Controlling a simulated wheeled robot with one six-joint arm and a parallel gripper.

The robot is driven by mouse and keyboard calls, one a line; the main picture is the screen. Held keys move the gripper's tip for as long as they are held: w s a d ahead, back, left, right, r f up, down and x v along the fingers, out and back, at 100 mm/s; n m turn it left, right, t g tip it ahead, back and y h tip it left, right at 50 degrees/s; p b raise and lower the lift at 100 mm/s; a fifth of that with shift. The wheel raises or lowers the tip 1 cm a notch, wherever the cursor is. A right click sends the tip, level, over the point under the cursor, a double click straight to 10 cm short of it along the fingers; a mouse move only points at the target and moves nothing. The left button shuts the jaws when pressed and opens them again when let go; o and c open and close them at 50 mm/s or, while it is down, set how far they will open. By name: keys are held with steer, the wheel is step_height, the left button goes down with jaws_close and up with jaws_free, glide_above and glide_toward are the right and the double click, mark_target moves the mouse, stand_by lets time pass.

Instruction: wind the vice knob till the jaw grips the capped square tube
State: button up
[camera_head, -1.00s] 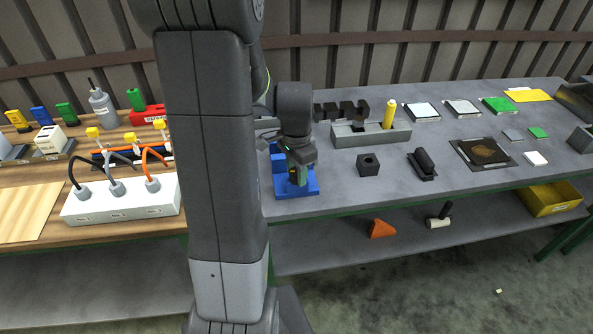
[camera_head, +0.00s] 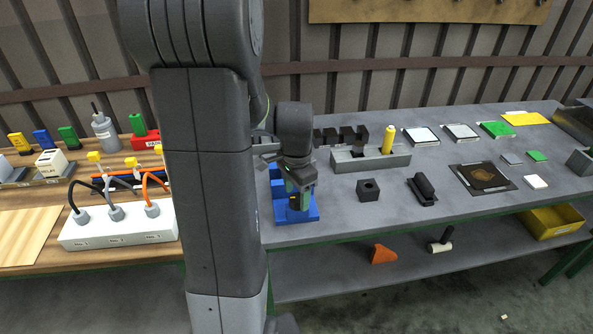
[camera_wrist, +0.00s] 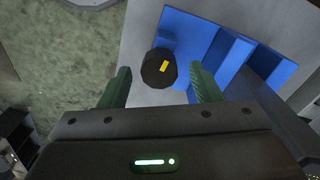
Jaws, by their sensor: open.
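The blue vice (camera_head: 312,213) stands on the grey bench, below my gripper (camera_head: 299,190), which partly hides it. In the wrist view the vice (camera_wrist: 196,38) shows its blue base and upright plates at upper right. Its black knob (camera_wrist: 151,74), with a yellow mark on its face, lies between the tips of my gripper's green fingers (camera_wrist: 160,76). The fingers are spread, with a visible gap on each side of the knob. I cannot make out the capped square tube in either view.
A dark block with a hole (camera_head: 368,191) and a black part (camera_head: 422,189) lie right of the vice. A grey holder (camera_head: 344,160) with a yellow cylinder (camera_head: 389,139) stands behind. A white socket box (camera_head: 118,229) is at left. The bench's front edge is close to the vice.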

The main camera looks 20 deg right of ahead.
mark_target(296, 198)
step_height(296, 198, up, 12)
steer(key=shift+r, duration=0.15)
steer(key=shift+s, duration=0.1)
stand_by(0.3)
steer(key=shift+n, duration=0.6)
step_height(296, 198, down, 14)
steer(key=p, duration=0.3)
steer(key=c, duration=1)
steer(key=shift+m, duration=0.6)
